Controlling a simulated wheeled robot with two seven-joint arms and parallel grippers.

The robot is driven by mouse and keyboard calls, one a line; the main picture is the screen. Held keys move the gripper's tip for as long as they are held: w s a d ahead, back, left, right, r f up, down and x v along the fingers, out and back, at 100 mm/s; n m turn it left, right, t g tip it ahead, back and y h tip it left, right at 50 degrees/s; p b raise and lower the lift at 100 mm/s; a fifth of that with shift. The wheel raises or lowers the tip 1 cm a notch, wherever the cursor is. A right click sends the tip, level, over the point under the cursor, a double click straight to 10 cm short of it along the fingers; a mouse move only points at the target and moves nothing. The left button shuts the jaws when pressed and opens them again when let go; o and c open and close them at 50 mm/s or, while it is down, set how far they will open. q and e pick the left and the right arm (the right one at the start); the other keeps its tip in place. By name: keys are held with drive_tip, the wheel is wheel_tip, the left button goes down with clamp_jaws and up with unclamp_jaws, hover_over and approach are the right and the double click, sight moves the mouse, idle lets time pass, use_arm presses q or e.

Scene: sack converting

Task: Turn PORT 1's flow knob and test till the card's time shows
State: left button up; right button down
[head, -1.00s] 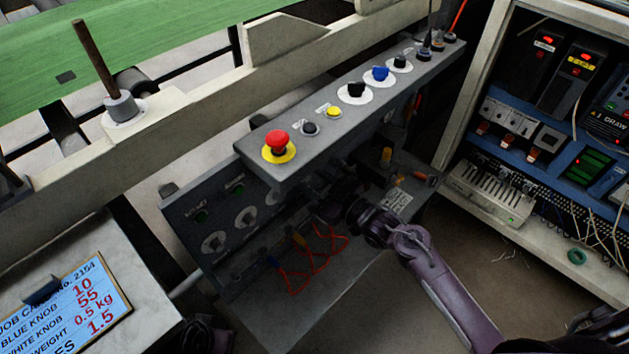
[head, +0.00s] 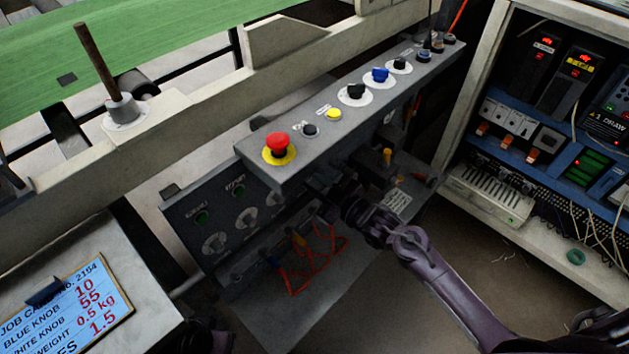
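The dark port panel (head: 181,232) sits below the overhanging grey control shelf. It carries small green displays (head: 202,218) and round pale-dialled knobs, one at the left (head: 214,243), one in the middle (head: 246,217) and one at the right, partly hidden. The port labels and display figures are too small to read surely. The job card (head: 75,305) at lower left shows 10, 55, 0.5 kg and 1.5. My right gripper (head: 318,190) is under the shelf, near the panel's right part. Its fingertips are dark and partly hidden, so contact and opening cannot be told.
The shelf (head: 310,150) above holds a red emergency button (head: 277,146), a yellow button (head: 333,114) and black and blue knobs. Orange-red hoses (head: 318,262) loop below the panel. An open electrical cabinet (head: 470,120) stands at the right. Bare floor shows between.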

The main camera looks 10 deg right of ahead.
drive_tip(key=n, duration=0.5)
drive_tip(key=shift+n, duration=0.3)
use_arm(q)
drive_tip(key=shift+a+r, duration=0.2)
drive_tip(key=shift+a, duration=0.25)
use_arm(e)
drive_tip(key=shift+s+a+n+h, duration=0.1)
drive_tip(key=shift+n+h, duration=0.2)
drive_tip(key=shift+n, duration=1.9)
drive_tip(key=shift+f, duration=0.1)
use_arm(q)
drive_tip(key=shift+s+f+g, duration=0.1)
drive_tip(key=shift+s+g, duration=0.15)
drive_tip(key=shift+g, duration=0.05)
use_arm(e)
drive_tip(key=c, duration=1.3)
unclamp_jaws()
